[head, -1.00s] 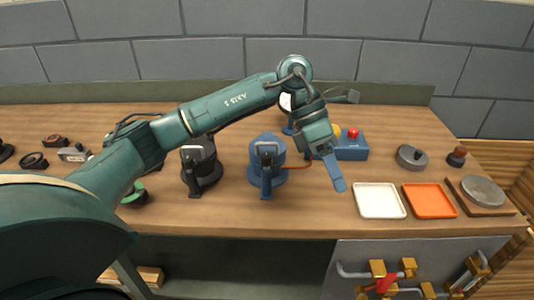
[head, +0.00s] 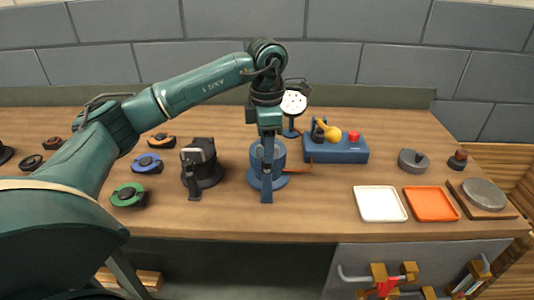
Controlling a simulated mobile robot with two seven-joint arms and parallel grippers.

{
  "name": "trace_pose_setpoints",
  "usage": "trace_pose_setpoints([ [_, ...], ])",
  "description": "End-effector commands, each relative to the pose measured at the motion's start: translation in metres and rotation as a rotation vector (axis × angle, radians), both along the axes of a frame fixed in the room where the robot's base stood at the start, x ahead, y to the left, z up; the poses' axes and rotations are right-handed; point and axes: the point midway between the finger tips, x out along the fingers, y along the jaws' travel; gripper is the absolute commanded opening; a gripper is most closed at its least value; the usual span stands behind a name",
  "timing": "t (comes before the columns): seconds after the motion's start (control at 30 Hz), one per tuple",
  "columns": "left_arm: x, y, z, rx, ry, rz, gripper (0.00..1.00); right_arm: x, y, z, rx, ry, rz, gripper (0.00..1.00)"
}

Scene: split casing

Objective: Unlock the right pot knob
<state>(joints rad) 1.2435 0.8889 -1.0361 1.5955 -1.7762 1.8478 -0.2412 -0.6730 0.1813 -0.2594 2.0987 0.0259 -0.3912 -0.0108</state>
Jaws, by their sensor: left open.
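The right pot (head: 280,160) is a blue round casing on a flanged base, with a blue lever hanging down its front. It stands near the middle of the table. My left gripper (head: 267,158) points down directly over and in front of this pot, and it is open. Its fingers overlap the pot in the picture, so I cannot tell whether they touch it. The top of the pot and any knob there are hidden behind the gripper. The left pot (head: 206,166) is black and stands to the left. My right gripper is not in view.
Green (head: 128,194), blue (head: 148,163) and orange (head: 161,139) ring parts lie to the left. A blue box (head: 345,153) with a red button stands behind right. White (head: 380,204) and orange (head: 431,203) trays lie at the right.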

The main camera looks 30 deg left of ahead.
Motion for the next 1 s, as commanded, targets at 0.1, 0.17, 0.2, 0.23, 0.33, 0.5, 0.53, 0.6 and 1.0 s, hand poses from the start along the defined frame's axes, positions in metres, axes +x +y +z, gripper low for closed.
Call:
trace_pose_setpoints([
  [0.1,-0.001,0.000,-0.018,0.000,0.003,0.000,0.49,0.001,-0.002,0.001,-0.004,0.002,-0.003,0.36],
  [0.17,0.000,0.000,-0.024,0.000,0.001,-0.001,0.49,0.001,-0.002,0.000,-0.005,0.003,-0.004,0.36],
  [0.2,0.000,0.000,-0.028,0.000,0.001,-0.001,0.49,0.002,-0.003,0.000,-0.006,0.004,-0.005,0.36],
  [0.23,0.000,0.000,-0.030,0.000,0.001,-0.001,0.49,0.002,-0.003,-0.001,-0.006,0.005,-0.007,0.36],
  [0.33,0.000,0.000,-0.034,0.000,0.000,-0.001,0.49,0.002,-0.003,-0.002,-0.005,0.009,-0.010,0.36],
  [0.5,0.000,0.000,-0.035,0.000,-0.001,-0.001,0.49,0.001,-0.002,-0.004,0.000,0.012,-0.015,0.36],
  [0.53,0.000,0.000,-0.035,0.000,-0.001,-0.001,0.49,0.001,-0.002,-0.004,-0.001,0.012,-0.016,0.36],
  [0.6,0.000,0.000,-0.034,0.000,-0.001,-0.001,0.48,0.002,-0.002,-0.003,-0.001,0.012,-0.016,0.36],
  [1.0,0.000,0.000,-0.034,-0.001,-0.001,-0.001,0.15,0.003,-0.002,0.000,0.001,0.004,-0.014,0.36],
])
